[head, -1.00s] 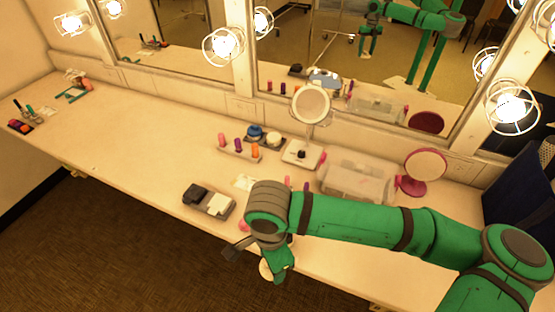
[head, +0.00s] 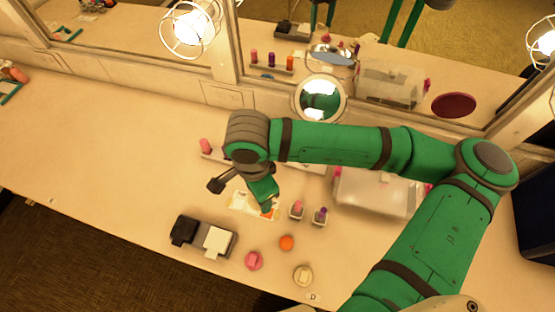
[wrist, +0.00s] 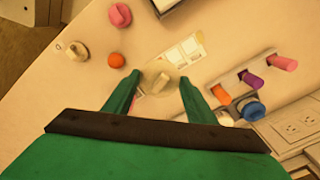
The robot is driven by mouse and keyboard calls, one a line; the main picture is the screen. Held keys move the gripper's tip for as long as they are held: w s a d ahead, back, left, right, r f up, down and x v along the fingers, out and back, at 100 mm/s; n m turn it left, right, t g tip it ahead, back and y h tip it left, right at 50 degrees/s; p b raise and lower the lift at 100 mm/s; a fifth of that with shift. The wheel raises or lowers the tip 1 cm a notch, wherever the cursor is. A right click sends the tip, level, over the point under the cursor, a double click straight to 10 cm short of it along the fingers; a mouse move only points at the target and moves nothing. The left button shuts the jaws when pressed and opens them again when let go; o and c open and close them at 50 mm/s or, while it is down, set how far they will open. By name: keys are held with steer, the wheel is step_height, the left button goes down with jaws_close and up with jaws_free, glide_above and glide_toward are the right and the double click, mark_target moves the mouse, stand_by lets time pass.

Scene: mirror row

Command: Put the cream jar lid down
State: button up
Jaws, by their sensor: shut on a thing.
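The cream jar lid (wrist: 160,79) is a pale disc with a raised knob, seen between my fingertips in the wrist view. My gripper (wrist: 160,77) is shut on it. In the head view my gripper (head: 266,207) is over the printed card (head: 243,206) on the counter, and the lid cannot be made out there. The card (wrist: 182,50) lies just beyond the lid in the wrist view. I cannot tell how high the lid is above the counter.
Near the front lie a pink knob (head: 253,260), an orange ball (head: 286,242) and a cream knobbed piece (head: 303,275). A black-and-white box pair (head: 214,241) is at left. Two lipsticks (head: 297,209) and a clear bin (head: 375,192) are at right.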

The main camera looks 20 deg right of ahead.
steer(key=w+d+f, duration=0.4)
steer(key=w+d, duration=0.2)
steer(key=w, duration=0.1)
glide_above(282, 177)
steer(key=s, duration=0.1)
steer(key=f, duration=0.2)
steer(key=a+f, duration=0.1)
steer(key=f, duration=0.1)
steer(key=shift+s+f, duration=0.15)
steer(key=shift+w+d+f, duration=0.35)
steer(key=shift+d+f, duration=0.05)
steer(key=shift+f, duration=0.2)
steer(key=shift+w+d+f, duration=0.15)
steer(key=shift+f, duration=1.6)
steer(key=shift+f, duration=0.1)
steer(key=o, duration=1)
steer(key=shift+o, duration=0.2)
step_height(282, 177, up, 12)
